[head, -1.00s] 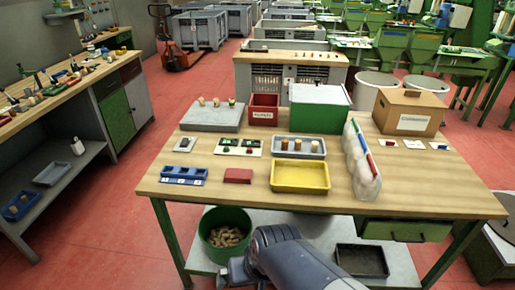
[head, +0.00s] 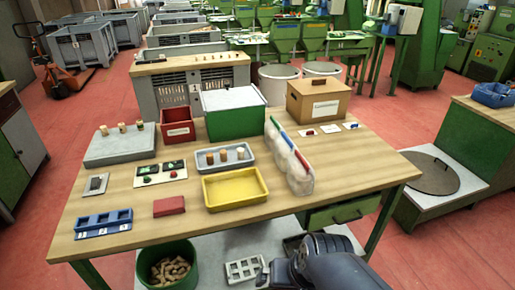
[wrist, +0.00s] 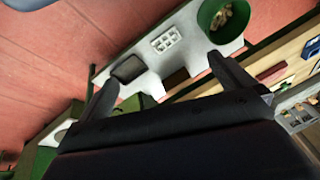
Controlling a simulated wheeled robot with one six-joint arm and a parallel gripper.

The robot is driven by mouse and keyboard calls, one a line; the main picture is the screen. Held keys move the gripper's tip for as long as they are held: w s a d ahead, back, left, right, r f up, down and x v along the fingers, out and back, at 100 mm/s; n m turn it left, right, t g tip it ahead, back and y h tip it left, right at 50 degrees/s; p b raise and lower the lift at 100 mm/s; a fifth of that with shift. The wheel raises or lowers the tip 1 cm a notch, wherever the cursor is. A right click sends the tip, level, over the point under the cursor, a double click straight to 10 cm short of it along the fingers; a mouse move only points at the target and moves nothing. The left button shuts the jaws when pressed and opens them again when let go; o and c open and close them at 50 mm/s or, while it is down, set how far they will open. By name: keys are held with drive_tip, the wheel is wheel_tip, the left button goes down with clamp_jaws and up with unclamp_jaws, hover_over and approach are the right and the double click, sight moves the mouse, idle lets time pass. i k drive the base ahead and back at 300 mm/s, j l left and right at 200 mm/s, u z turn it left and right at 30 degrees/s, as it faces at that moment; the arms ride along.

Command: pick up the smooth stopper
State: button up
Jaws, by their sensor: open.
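Several stoppers stand upright on the table. In the head view, three small ones, including a tan stopper (head: 122,127), stand on a grey slab (head: 120,150) at the back left. Three more stand in a blue-grey tray (head: 222,168): a brown stopper (head: 210,158), a second brown stopper (head: 223,155) and a paler stopper (head: 240,153). They are too small to tell which is smooth. My gripper (wrist: 162,67) is open and empty in the wrist view, well away from the stoppers. In the head view my arm is low, in front of the table.
A yellow tray (head: 236,205), red block (head: 168,206), blue three-slot holder (head: 104,222) and clear-sided divider (head: 288,165) occupy the table. A green box (head: 235,122) and cardboard box (head: 318,101) stand behind. A green tub of corks (head: 168,266) is below. The table's front right is clear.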

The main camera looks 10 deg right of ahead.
sight(240, 150)
drive_tip(key=i+l+u, duration=0.25)
drive_tip(key=i, duration=0.25)
drive_tip(key=i+l+u, duration=0.25)
drive_tip(key=i, duration=0.2)
drive_tip(key=i+j, duration=0.05)
drive_tip(key=j, duration=0.05)
